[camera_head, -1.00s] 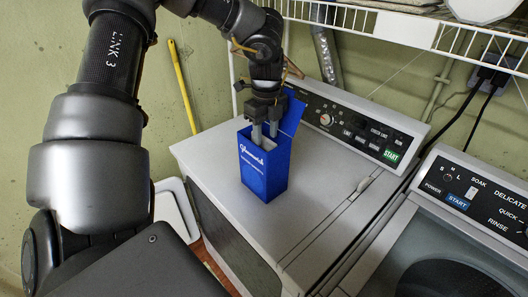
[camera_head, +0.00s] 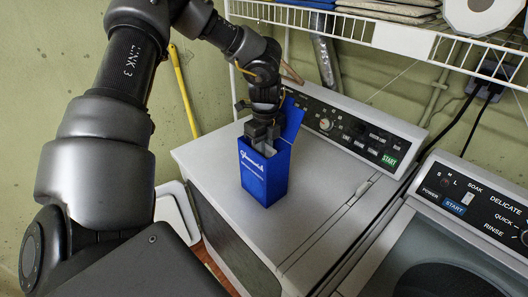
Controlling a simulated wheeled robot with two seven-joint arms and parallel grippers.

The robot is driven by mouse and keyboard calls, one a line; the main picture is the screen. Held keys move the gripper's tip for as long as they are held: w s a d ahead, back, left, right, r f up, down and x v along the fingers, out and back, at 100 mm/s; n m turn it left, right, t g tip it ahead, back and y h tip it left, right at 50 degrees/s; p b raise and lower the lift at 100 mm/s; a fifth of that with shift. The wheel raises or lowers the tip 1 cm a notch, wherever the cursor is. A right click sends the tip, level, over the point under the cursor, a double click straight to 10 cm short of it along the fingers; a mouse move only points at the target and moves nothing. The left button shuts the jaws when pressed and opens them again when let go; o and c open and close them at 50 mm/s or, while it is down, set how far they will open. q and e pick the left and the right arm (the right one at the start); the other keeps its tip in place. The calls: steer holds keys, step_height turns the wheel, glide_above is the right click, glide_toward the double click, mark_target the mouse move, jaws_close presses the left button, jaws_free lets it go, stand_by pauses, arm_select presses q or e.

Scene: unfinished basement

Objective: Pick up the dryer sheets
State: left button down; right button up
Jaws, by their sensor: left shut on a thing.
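A blue open-topped box (camera_head: 264,183) with white lettering stands upright on the dryer's white top, its blue lid flap (camera_head: 292,119) raised at the back. A bit of the pale grey dryer sheets (camera_head: 268,151) shows in its opening. My left gripper (camera_head: 264,144) points down into the box mouth, its fingertips low in the opening and partly hidden by the front wall. It is shut on the dryer sheets, as far as the small view shows. My right gripper is not in view.
The dryer (camera_head: 320,197) has free room around the box, with its control panel (camera_head: 345,133) behind. A washer (camera_head: 450,225) stands at the right. A white wire shelf (camera_head: 400,40) with stacked things hangs above. A yellow pole (camera_head: 183,90) leans on the wall.

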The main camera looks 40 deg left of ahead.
arm_select(q)
steer(key=shift+r, duration=0.15)
steer(key=shift+r, duration=0.25)
step_height(320, 180, up, 27)
steer(key=p, duration=0.3)
steer(key=shift+p, duration=0.4)
steer(key=shift+r, duration=0.1)
steer(key=c, duration=2)
jaws_free()
steer(key=shift+c, duration=0.9)
